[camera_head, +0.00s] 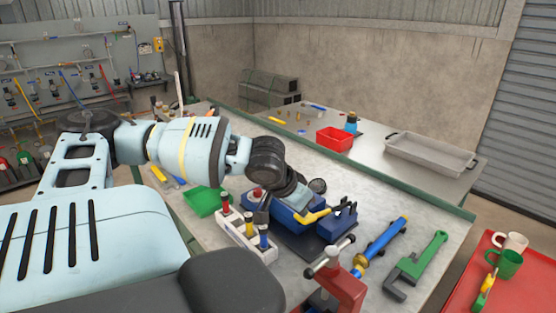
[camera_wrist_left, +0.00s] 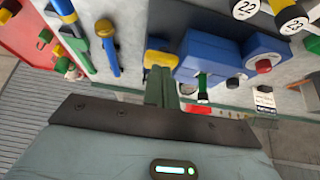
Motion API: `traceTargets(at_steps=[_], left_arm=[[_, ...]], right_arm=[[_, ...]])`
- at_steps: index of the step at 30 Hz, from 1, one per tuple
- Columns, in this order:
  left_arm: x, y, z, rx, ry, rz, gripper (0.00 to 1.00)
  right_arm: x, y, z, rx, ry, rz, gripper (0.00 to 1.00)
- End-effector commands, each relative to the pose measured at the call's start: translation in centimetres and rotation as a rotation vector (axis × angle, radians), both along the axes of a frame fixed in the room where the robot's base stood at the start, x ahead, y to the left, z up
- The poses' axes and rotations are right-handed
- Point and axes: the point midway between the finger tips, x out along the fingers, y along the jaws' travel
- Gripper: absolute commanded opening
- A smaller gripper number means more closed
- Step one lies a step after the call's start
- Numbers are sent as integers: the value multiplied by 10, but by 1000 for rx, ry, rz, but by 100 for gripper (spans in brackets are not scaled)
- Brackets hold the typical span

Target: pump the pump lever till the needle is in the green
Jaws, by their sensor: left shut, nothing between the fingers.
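The pump is a blue unit (camera_head: 290,212) on a dark base on the workbench, with a yellow lever (camera_head: 312,216) at its front. In the left wrist view the blue pump body (camera_wrist_left: 208,58) is beyond the fingers, and the yellow lever (camera_wrist_left: 160,58) is at their tips. My left gripper (camera_wrist_left: 162,72) is shut and empty, close to the lever; I cannot tell if it touches. A small round gauge (camera_head: 317,185) stands behind the pump in the head view; its needle and green zone cannot be read. My right gripper is not in view.
A holder with colored-handled tools (camera_head: 246,238) stands left of the pump, by a green tray (camera_head: 204,201). A red vise (camera_head: 341,287) is in front. A blue bar tool (camera_head: 381,246) and a green pipe wrench (camera_head: 418,265) lie right. Some bare bench lies between them.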

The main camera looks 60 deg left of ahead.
Motion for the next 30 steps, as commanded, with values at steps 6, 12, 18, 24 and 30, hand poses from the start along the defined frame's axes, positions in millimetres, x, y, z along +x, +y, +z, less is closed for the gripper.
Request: traceTargets(at_steps=[6,12,18,24,30], left_arm=[[-25,-4,42,0,-22,-2,0],[-33,-6,44,10,-5,-14,0],[-39,-7,50,10,-3,-14,0],[-46,-5,57,6,-2,1,0],[-59,-7,77,2,-13,-1,0]], right_arm=[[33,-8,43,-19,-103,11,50],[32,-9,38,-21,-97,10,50],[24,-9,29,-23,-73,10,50],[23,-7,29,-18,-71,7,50],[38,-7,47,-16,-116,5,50]])
